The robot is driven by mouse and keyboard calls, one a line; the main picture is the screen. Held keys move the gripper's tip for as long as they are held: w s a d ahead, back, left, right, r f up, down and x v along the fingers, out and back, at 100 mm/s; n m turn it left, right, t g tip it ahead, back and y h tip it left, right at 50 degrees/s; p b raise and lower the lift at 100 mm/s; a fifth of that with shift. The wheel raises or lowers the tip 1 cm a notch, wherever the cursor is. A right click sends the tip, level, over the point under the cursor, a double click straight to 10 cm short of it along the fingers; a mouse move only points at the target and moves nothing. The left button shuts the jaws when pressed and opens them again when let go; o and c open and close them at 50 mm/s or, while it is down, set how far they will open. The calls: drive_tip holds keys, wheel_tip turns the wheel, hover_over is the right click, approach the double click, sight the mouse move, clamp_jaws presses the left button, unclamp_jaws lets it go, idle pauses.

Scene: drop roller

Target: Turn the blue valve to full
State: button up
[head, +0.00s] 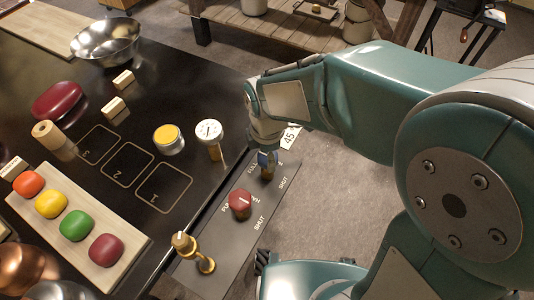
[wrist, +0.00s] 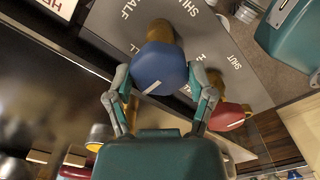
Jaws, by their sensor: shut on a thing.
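The blue valve (wrist: 160,66) is a round blue knob on a brass stem on a grey panel (wrist: 222,50). In the wrist view its white mark is at the knob's lower edge, towards my palm. SHUT, HALF and part of another label show around it. I cannot tell which label the mark points at. My gripper (wrist: 160,78) has one finger on each side of the knob and is shut on it. In the head view the blue valve (head: 267,159) shows partly beneath my wrist, at the panel's far end; the fingers are mostly hidden.
A red valve (head: 240,203) stands close beside the blue one, and a brass valve (head: 183,242) is nearer. A white dial gauge (head: 209,131) and a yellow-topped tin (head: 168,138) stand on the black table left of the panel. Floor is open to the right.

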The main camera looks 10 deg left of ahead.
drive_tip(key=o, duration=1.1)
wheel_tip(320, 180, up, 12)
drive_tip(key=shift+w+f, duration=0.1)
drive_tip(key=s+d+r+m+t, duration=0.1)
drive_tip(key=s+d+m, duration=0.3)
drive_tip(key=d+m, duration=0.6)
drive_tip(key=s+d+r+m+t, duration=0.1)
drive_tip(key=s+d+m+t, duration=0.3)
drive_tip(key=d+m, duration=0.5)
drive_tip(key=m, duration=0.3)
drive_tip(key=shift+s+d+r+m+t, duration=0.2)
drive_tip(key=shift+d+r+m+t, duration=0.1)
drive_tip(key=shift+d, duration=0.1)
